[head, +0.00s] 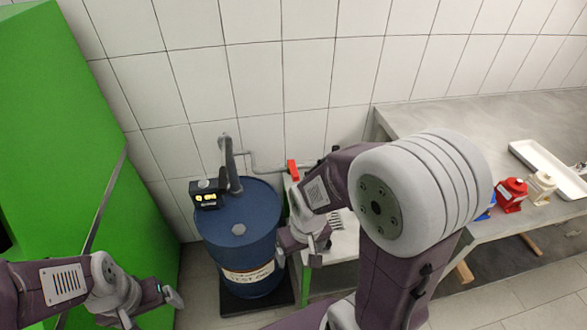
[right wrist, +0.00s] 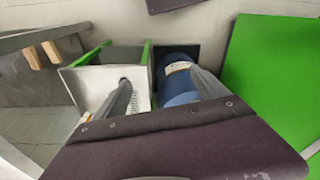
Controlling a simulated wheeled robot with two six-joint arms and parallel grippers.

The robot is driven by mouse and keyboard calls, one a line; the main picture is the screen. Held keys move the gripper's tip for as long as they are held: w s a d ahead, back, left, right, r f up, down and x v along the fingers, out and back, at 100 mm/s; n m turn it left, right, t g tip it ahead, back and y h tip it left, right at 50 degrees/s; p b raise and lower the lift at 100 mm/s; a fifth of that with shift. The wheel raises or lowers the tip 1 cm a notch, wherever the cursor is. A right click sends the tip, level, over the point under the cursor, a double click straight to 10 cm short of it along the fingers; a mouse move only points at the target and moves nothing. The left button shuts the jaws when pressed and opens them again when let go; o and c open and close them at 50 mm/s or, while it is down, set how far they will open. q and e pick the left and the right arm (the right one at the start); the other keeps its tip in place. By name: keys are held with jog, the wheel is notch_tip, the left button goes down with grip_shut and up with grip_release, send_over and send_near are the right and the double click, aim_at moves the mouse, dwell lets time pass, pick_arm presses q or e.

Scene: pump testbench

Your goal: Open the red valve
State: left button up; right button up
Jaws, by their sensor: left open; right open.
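The red valve (head: 293,170) shows in the head view as a small red handle on the grey pipe along the tiled wall, just right of the blue barrel (head: 236,230). My right gripper (head: 299,252) is open and empty. In the picture it is below the valve, beside the barrel's right side. In the right wrist view, its two fingers (right wrist: 158,92) are spread apart with nothing between them, and the red valve is not visible there. My left gripper (head: 151,307) is open and empty at the lower left, away from the valve.
A pump with a small lit display (head: 206,195) stands on the barrel. A low white-topped stand (head: 343,243) with green legs is right of the barrel. A green panel (head: 60,120) fills the left. The grey bench (head: 440,115) at right holds red and cream items and a white tray (head: 550,165).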

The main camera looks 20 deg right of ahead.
aim_at(292, 174)
jog(key=c, duration=0.5)
jog(key=shift+s+a+n+g, duration=0.25)
jog(key=shift+s+n, duration=0.1)
jog(key=shift+s, duration=0.2)
jog(key=shift+s+a+n+g, duration=0.15)
jog(key=shift+s+n+g, duration=0.15)
jog(key=shift+s, duration=0.25)
jog(key=c, duration=0.4)
jog(key=shift+o, duration=0.2)
jog(key=s+a+r+g+y+b, duration=0.1)
jog(key=s+a+r+g+y, duration=0.15)
jog(key=a+y, duration=0.45)
jog(key=w+a+r+m+t+y+b, duration=0.2)
jog(key=w+a+r+t+y+b, duration=0.3)
jog(key=w, duration=0.4)
jog(key=w+d+m+t+y+b, duration=0.1)
jog(key=w+d+m+t+b, duration=0.4)
jog(key=w+d+m+t, duration=0.55)
jog(key=d+f+t+h+b, duration=0.1)
jog(key=d+f+h, duration=0.1)
jog(key=d, duration=0.5)
jog(key=d+f+t+h+b, duration=0.1)
jog(key=d+f+h, duration=0.1)
jog(key=d, duration=0.5)
jog(key=x, duration=0.6)
jog(key=p+x, duration=0.1)
jog(key=x, duration=0.3)
jog(key=shift+w+d+r, duration=0.15)
jog(key=shift+d+r, duration=0.1)
jog(key=shift+r, duration=0.15)
